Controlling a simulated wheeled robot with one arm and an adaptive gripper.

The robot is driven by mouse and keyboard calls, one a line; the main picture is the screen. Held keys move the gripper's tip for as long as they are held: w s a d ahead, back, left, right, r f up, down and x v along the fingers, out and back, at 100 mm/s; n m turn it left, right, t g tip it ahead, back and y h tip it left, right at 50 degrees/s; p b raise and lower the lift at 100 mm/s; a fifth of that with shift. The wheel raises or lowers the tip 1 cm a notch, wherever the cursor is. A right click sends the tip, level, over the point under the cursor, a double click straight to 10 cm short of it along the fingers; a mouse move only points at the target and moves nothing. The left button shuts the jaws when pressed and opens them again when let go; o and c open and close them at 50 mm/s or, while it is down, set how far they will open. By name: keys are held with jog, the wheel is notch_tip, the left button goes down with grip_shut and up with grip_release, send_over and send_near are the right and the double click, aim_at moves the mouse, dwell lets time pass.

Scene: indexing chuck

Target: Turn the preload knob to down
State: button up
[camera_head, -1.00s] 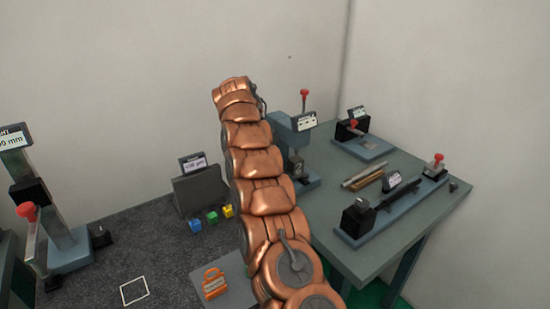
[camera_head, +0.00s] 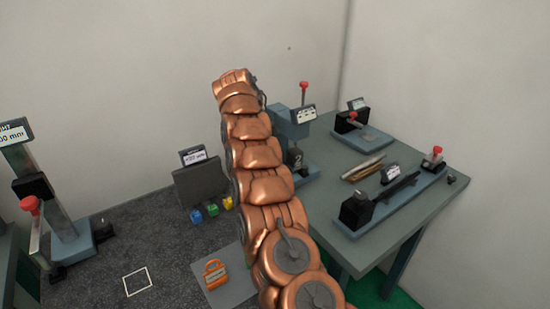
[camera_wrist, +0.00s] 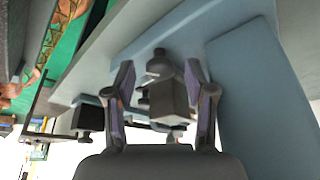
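A dark grey block (camera_wrist: 168,100) with a rounded knob-like piece (camera_wrist: 160,66) shows between my fingers in the wrist view. I cannot tell for sure that this piece is the preload knob, and no up or down mark is readable. My gripper (camera_wrist: 160,75) is open, one finger on each side of the piece, with gaps visible; contact is unclear. In the head view my copper arm hides my gripper. A blue-grey fixture (camera_head: 291,125) with a small display (camera_head: 303,114) and a red-topped lever (camera_head: 304,88) stands behind the arm, partly hidden.
The grey-green table (camera_head: 400,232) also holds a long rail fixture (camera_head: 395,203), a small fixture (camera_head: 364,136) and rods (camera_head: 363,168). A column fixture (camera_head: 68,235) stands left. Small coloured cubes (camera_head: 212,209) and an orange padlock-like item (camera_head: 215,273) lie in the lower middle.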

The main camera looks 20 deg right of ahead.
jog(key=shift+f+b, duration=0.15)
jog(key=shift+b, duration=0.55)
jog(key=shift+f+n+b, duration=0.15)
jog(key=shift+n+b, duration=0.35)
jog(key=shift+b, duration=0.5)
jog(key=n+t+b, duration=0.1)
jog(key=n+b, duration=0.1)
jog(key=b, duration=0.3)
jog(key=shift+s+n, duration=0.15)
jog(key=shift+n, duration=0.15)
jog(key=shift+r+n+t+b, duration=0.25)
jog(key=shift+n+t+b, duration=0.15)
jog(key=shift+n+b, duration=0.3)
jog(key=shift+a+r+n+t, duration=0.15)
jog(key=shift+n+t, duration=0.25)
jog(key=shift+n, duration=0.6)
jog(key=shift+s+r+n+t+p, duration=0.15)
jog(key=shift+n+t+p, duration=0.15)
jog(key=shift+n+p, duration=0.6)
jog(key=p, duration=0.3)
jog(key=shift+r+n+p, duration=0.1)
jog(key=shift+n+p, duration=0.3)
jog(key=shift+p, duration=0.05)
jog(key=n+p, duration=0.1)
jog(key=p, duration=0.3)
jog(key=shift+t, duration=0.4)
